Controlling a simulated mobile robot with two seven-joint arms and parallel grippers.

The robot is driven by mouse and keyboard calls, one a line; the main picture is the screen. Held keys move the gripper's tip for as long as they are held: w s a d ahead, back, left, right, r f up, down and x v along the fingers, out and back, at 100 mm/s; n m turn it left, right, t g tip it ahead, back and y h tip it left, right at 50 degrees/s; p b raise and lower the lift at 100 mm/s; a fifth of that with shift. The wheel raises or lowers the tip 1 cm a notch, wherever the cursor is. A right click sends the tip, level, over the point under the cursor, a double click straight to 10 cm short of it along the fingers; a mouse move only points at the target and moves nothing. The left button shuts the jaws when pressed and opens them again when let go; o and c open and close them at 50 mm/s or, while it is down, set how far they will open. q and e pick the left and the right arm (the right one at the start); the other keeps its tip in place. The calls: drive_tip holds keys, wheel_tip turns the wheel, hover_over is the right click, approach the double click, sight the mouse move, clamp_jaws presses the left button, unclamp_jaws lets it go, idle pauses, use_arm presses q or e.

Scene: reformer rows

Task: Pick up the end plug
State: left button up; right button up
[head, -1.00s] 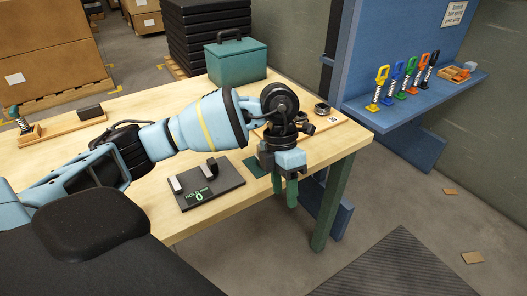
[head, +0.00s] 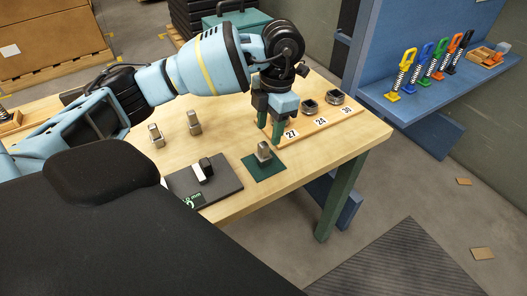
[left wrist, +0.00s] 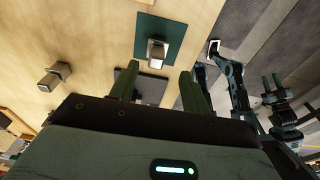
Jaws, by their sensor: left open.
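A metal plug (head: 264,152), which looks like an end plug, stands upright on a small dark green mat (head: 262,172) near the table's front edge. It also shows in the left wrist view (left wrist: 157,50), beyond my fingers. Two similar metal plugs, one nearer (head: 156,135) and one farther (head: 194,122), stand on bare wood to the left. I cannot tell which the task means. My left gripper (head: 269,125) is open and empty, fingers pointing down, above the table near the plug on the mat. My right gripper (left wrist: 271,83) seems to show small at the right of the left wrist view.
A dark plate (head: 222,184) with a block on it lies left of the mat. A wooden board (head: 337,119) marked 27, 24 and 30 carries dark rings. A blue shelf (head: 425,105) with coloured spring tools stands at right. A teal box (head: 238,22) is behind my arm.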

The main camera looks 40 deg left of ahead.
sight(264, 144)
use_arm(q)
drive_tip(key=shift+a+f, duration=0.15)
drive_tip(key=shift+f, duration=0.65)
drive_tip(key=shift+s+a+f, duration=0.1)
drive_tip(key=shift+s+f, duration=0.05)
drive_tip(key=shift+f, duration=0.7)
drive_tip(key=shift+s+a+f, duration=0.15)
drive_tip(key=shift+s+f, duration=0.05)
drive_tip(key=shift+f, duration=0.6)
drive_tip(key=shift+s+a+f, duration=0.1)
drive_tip(key=shift+s+f, duration=0.05)
drive_tip(key=shift+f, duration=0.7)
drive_tip(key=shift+c, duration=0.5)
clamp_jaws()
